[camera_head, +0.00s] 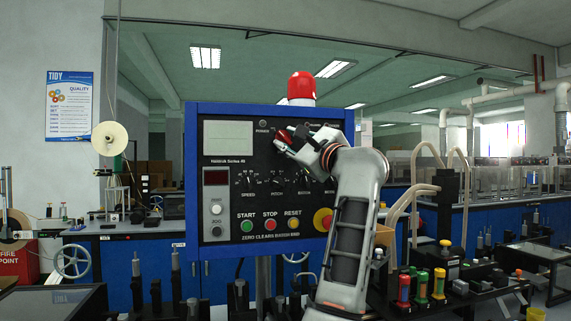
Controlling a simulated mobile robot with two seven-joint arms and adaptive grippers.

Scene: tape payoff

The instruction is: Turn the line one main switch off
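A blue-framed control panel (228,182) stands upright in the middle of the head view, with a grey screen, a row of knobs and START, STOP and RESET buttons. A red switch handle (284,137), apparently the main switch, shows at the panel's upper middle, partly covered by my gripper. The handle's dial and marks are mostly hidden.
A red beacon (301,86) tops the panel. Colored upright tools (421,287) stand at lower right. A white handwheel (72,261) is at left.

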